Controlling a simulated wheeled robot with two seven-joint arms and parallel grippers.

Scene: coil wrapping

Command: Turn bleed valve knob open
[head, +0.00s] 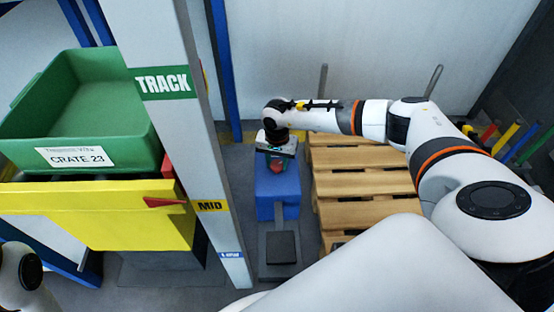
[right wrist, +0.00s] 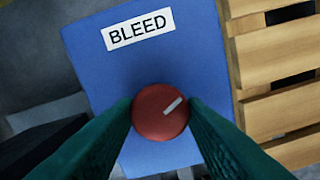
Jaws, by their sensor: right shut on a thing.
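The bleed valve knob (right wrist: 160,112) is a round red knob with a pale pointer line, in the right wrist view. The line points to the upper right of that picture. The knob sits on a blue box (right wrist: 190,60) with a white "BLEED" label (right wrist: 140,30). My right gripper (right wrist: 162,108) has its green fingers on both sides of the knob, shut on it. In the head view the right gripper (head: 277,158) reaches down over the blue box (head: 277,190), and a bit of red shows beneath it. My left gripper is not in view; only part of my left arm shows at the lower left.
A wooden pallet (head: 350,180) lies right of the blue box. A white post (head: 180,110) marked "TRACK" and "MID" stands to its left. A green crate (head: 85,110) labelled "CRATE 23" rests on a yellow support (head: 100,215). A dark pedal-like block (head: 281,248) lies before the box.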

